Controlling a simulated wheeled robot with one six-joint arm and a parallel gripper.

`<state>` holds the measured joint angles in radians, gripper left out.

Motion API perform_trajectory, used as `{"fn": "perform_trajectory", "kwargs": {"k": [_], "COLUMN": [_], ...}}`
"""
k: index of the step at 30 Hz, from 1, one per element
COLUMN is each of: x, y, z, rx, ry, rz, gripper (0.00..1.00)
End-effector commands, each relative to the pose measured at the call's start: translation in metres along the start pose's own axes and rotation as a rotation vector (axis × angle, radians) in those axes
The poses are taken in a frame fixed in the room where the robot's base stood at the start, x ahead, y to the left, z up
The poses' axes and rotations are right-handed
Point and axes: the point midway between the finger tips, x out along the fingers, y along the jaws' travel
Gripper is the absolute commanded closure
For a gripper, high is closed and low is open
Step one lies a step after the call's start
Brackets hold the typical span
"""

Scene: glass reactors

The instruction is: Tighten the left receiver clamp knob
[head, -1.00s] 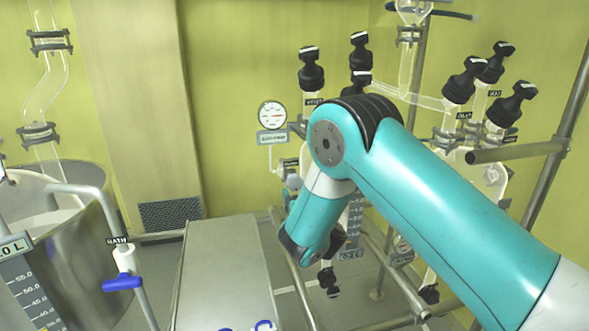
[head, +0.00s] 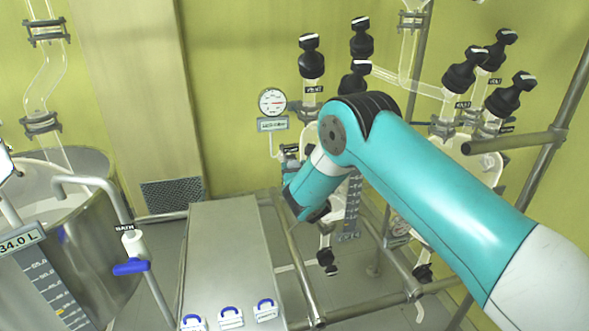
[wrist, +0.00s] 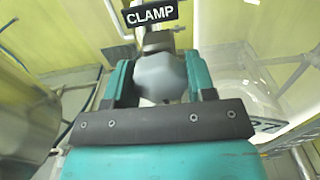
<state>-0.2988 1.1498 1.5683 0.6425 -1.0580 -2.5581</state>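The clamp knob (wrist: 160,76) is a pale grey, faceted knob in the upper middle of the wrist view. A black label reading CLAMP (wrist: 151,13) sits just above it. My gripper (wrist: 159,80) has one teal finger on each side of the knob, and both fingers appear to touch it. In the head view my gripper is mostly hidden by my teal arm, with a dark part (head: 318,211) showing at its end. The knob cannot be made out in the head view.
A glass receiver (head: 352,200) with a scale stands behind my arm, among metal frame tubes (head: 300,265). A round gauge (head: 272,101) is on the left of it. Several black valve knobs (head: 311,57) stand above. A grey cabinet top (head: 228,250) and a steel vessel (head: 95,255) are left.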

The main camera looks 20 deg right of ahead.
Motion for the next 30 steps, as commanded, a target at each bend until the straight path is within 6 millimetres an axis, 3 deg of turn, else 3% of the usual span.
{"fn": "perform_trajectory", "kwargs": {"k": [14,30], "x": [0.0000,-0.0001], "y": [-0.0004,-0.0013], "z": [-0.0016,-0.0040], "rx": [0.078,0.536], "ry": [0.000,-0.002], "rz": [-0.001,-0.001], "gripper": [0.73,0.73]}}
